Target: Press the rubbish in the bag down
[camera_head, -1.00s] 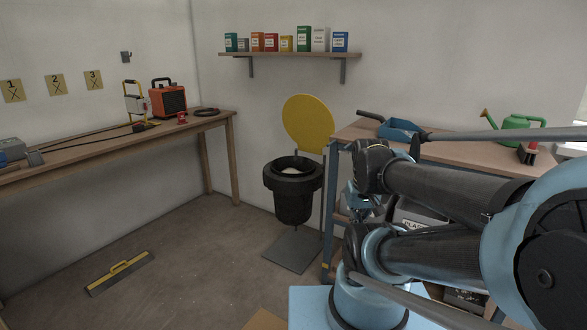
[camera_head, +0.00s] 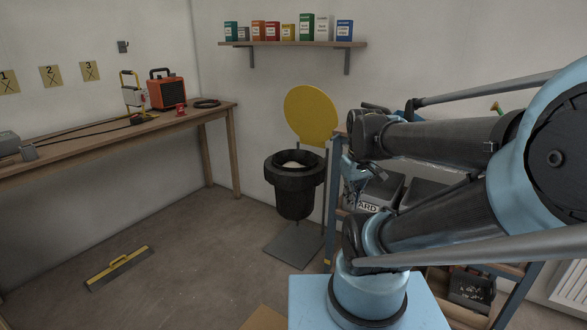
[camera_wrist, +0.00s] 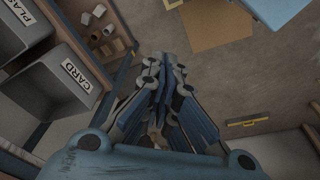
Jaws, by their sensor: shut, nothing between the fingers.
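A black bag hangs in a round stand (camera_head: 294,192) on a grey floor plate, with its yellow lid (camera_head: 311,115) raised behind it. Its mouth is open, and pale rubbish (camera_head: 296,165) shows inside, below the rim. The bag is not recognisable in the wrist view.
A long wooden table (camera_head: 190,122) runs along the left wall.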

